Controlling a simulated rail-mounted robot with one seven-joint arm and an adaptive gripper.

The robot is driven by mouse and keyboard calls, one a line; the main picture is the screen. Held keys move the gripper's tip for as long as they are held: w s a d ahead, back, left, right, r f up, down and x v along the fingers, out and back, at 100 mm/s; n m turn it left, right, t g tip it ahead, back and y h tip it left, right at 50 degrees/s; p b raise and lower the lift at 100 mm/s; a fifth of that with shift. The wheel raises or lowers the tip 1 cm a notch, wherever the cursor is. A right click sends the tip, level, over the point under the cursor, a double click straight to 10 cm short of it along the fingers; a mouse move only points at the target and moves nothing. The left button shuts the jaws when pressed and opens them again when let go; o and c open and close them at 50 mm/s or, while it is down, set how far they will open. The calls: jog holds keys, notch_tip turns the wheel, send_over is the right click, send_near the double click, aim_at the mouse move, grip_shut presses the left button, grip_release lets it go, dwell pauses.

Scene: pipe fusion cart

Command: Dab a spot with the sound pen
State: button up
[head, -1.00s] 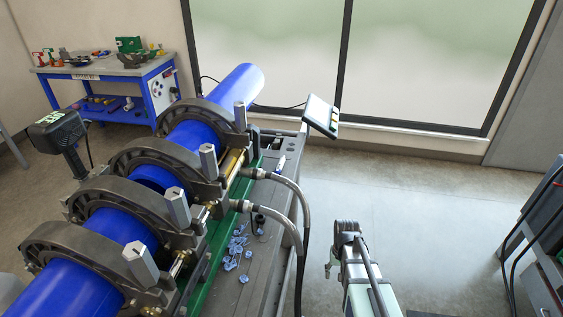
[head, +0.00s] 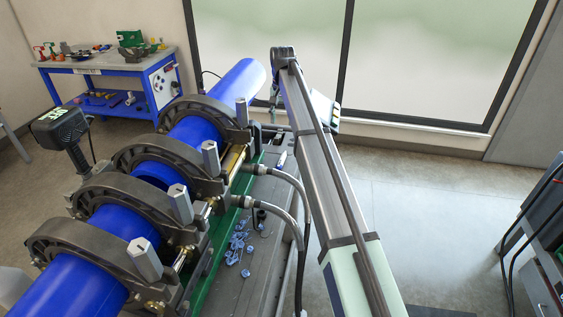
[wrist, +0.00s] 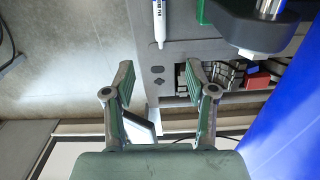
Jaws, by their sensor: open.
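In the head view my gripper (head: 274,92) hangs at the far end of my arm, past the pen, and shows only in part.
Blue pipe (head: 240,87) runs through dark clamps (head: 155,158) on the cart, left of the pen. Grey hoses (head: 291,182) arch beside it, and blue shavings (head: 238,243) lie nearer. A tilted panel (head: 324,112) stands behind my arm.

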jog(key=p, duration=0.3)
send_over(281, 159)
jog(key=f, duration=1.1)
jog(key=shift+w+d+f, duration=0.2)
jog(key=shift+w+f, duration=0.15)
jog(key=shift+w, duration=0.05)
jog(key=shift+s+a+f+p, duration=0.15)
jog(key=shift+f+p, duration=0.15)
jog(key=shift+f, duration=0.45)
jog(key=shift+s+d+f+p, duration=0.1)
jog(key=shift+f+p, duration=0.15)
jog(key=shift+f, duration=0.5)
jog(key=shift+s+a+f+p, duration=0.15)
jog(key=shift+f+p, duration=0.15)
jog(key=shift+f, duration=0.45)
jog(key=shift+d+f, duration=0.1)
jog(key=shift+f, duration=0.35)
jog(key=c, duration=1)
